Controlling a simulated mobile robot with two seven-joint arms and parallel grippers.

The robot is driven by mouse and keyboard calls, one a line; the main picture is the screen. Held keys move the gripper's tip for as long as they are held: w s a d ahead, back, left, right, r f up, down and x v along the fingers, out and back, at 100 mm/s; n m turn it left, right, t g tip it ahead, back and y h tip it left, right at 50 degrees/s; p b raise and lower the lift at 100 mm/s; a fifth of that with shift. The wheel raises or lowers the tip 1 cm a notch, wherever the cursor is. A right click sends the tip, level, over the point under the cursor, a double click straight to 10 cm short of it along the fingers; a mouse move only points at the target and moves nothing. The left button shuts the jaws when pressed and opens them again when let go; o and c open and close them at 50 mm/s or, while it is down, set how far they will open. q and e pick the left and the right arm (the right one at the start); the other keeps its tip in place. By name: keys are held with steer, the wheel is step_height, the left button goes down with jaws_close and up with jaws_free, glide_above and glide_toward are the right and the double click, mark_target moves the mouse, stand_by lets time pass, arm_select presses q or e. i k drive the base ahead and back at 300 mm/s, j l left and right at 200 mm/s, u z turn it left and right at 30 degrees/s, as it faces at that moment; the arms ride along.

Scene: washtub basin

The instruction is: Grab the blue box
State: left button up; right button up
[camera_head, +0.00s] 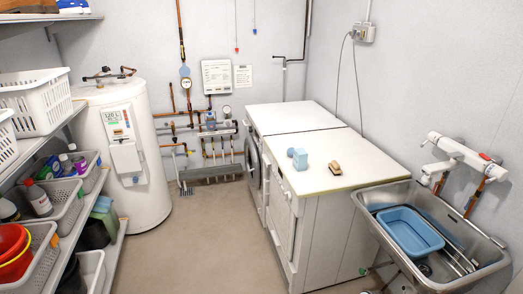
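A small light-blue box (300,159) stands on the white top (320,177) of the nearer appliance, close to its left side. A small rounded light-blue piece shows at its left; I cannot tell whether it is part of the box. A larger blue rectangular basin (411,232) lies in the metal sink (380,196) at the right. Neither of my grippers is in view.
A brown-and-tan brush (335,167) lies right of the box. A white wall tap (462,155) juts over the sink. Shelves at the left hold a white basket (36,98), bottles and grey crates. A white water heater (128,155) stands behind. The middle floor (210,235) is clear.

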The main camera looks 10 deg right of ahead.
mark_target(300, 156)
steer(key=i+j, duration=0.15)
steer(key=i, duration=0.6)
steer(key=i+j, duration=0.1)
steer(key=i, duration=0.7)
steer(key=i+j+z, duration=0.1)
steer(key=i+z, duration=0.25)
steer(key=i+j+z, duration=0.2)
steer(key=z, duration=0.2)
steer(key=i+j+z, duration=0.35)
